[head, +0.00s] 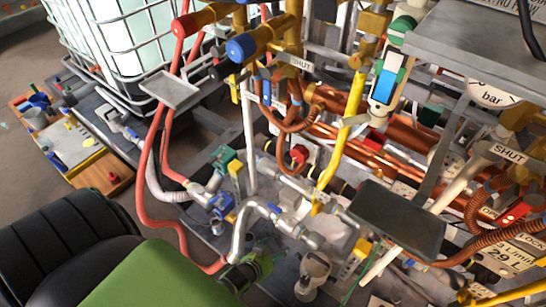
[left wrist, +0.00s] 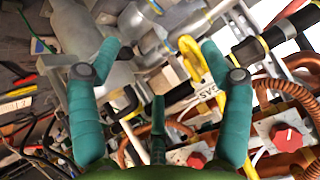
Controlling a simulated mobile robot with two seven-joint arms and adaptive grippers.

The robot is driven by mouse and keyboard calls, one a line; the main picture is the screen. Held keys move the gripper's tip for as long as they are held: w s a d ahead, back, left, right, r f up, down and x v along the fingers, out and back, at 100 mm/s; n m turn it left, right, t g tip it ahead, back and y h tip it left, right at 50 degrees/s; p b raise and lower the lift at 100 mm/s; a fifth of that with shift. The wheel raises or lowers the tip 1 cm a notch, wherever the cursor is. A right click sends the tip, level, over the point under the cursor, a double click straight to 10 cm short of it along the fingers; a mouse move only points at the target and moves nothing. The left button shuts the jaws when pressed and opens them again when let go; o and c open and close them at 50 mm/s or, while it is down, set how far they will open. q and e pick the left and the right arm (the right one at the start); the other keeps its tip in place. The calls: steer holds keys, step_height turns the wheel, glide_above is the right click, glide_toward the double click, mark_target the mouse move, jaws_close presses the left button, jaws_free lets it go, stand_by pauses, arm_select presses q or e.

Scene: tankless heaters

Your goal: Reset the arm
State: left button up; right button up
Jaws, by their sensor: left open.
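My left gripper (left wrist: 160,55) shows in the left wrist view with its teal fingers spread wide. I see nothing held between them. Grey pipework, a yellow handle (left wrist: 190,60) and a "SHUT" tag (left wrist: 207,92) lie beyond the fingers. I cannot tell whether any finger touches them. In the head view, a green and black part of my arm fills the lower left, but I cannot make out the fingertips clearly among the pipes. My right gripper is in neither view.
Dense pipes and valves crowd the head view, with a yellow pipe (head: 341,145), red hoses (head: 146,185) and a dark flat panel (head: 398,217). A caged white tank (head: 135,40) stands at upper left. Bare floor (head: 25,190) shows at far left.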

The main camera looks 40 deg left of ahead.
arm_select(q)
steer(key=s+f+g+p, duration=0.2)
steer(key=s+f+g, duration=0.2)
steer(key=s, duration=1)
steer(key=s+f+n+g+p, duration=0.1)
steer(key=s+f+g, duration=0.3)
steer(key=s, duration=0.9)
step_height(320, 180, down, 2)
steer(key=shift+s+a+f+g+p, duration=0.1)
steer(key=shift+s+a+g+p, duration=0.25)
steer(key=shift+p, duration=0.2)
steer(key=shift+d, duration=0.1)
stand_by(0.9)
stand_by(0.9)
